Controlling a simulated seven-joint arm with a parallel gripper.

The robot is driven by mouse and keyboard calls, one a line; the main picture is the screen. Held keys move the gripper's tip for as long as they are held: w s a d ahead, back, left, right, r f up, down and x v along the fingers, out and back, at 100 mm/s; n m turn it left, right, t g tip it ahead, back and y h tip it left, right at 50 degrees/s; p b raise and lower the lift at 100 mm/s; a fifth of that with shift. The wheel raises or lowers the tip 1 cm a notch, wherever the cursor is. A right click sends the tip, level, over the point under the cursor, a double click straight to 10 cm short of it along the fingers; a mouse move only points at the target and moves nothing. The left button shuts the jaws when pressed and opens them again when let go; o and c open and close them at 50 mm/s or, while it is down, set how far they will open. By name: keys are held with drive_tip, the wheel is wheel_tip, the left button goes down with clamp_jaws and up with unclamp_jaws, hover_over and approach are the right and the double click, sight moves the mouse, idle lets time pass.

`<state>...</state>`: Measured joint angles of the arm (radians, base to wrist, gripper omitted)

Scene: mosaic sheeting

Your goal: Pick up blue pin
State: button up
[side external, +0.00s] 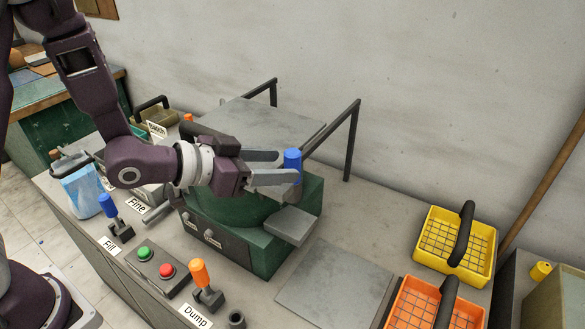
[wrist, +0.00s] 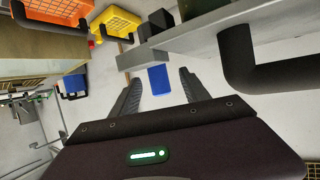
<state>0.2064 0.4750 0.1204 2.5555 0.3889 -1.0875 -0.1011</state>
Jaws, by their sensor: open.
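The blue pin (side external: 292,160) stands upright at the front right of the green machine (side external: 253,235), its lower part hidden behind a finger. My gripper (side external: 286,167) is open and level, its fingers pointing right toward the pin. The near finger crosses in front of the pin's lower part; the far finger ends close to its left side. In the wrist view, the blue pin (wrist: 158,79) shows between the open fingertips of my gripper (wrist: 161,76), near their ends. Nothing is gripped, and I cannot tell whether a finger touches the pin.
A dark rail (side external: 340,135) rises behind the pin, and a grey beam (wrist: 205,30) crosses close by in the wrist view. An orange-handled lever (side external: 200,276) and a blue-handled lever (side external: 108,208) stand in front. Yellow (side external: 425,250) and orange baskets (side external: 399,300) sit at right.

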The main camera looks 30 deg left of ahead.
drive_tip(key=x, duration=0.7)
drive_tip(key=shift+d, duration=0.2)
drive_tip(key=shift+w+r, duration=0.1)
drive_tip(key=shift+r, duration=0.05)
drive_tip(key=shift+c, duration=0.4)
clamp_jaws()
